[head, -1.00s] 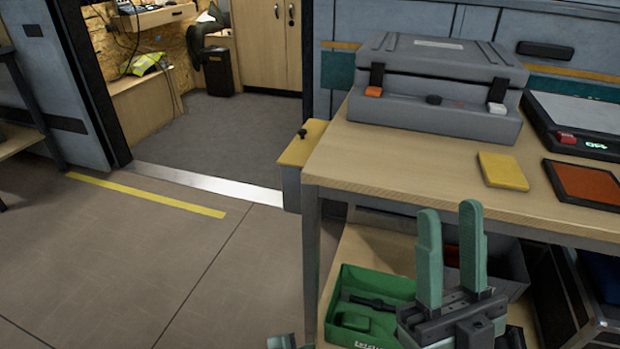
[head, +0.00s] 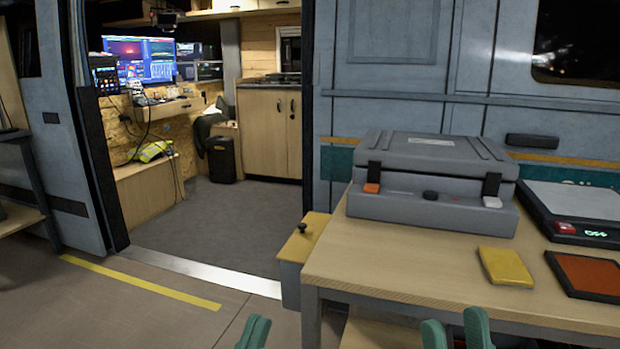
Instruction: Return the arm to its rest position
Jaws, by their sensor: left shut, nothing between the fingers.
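My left gripper (head: 253,332) shows only its green fingertips at the bottom edge, left of the workbench. The fingertips are together with nothing seen between them. My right gripper (head: 456,334) shows two green fingertips at the bottom edge, in front of the bench. They stand apart with a gap and hold nothing visible. The rest of both grippers and arms is out of view below.
The wooden workbench (head: 385,271) carries a grey case (head: 432,180), a yellow pad (head: 505,267), a red-brown pad (head: 586,274) and a device with a lit display (head: 575,212). A yellow-topped box (head: 301,247) adjoins its left side. Open floor (head: 110,312) lies left, leading to the van doorway.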

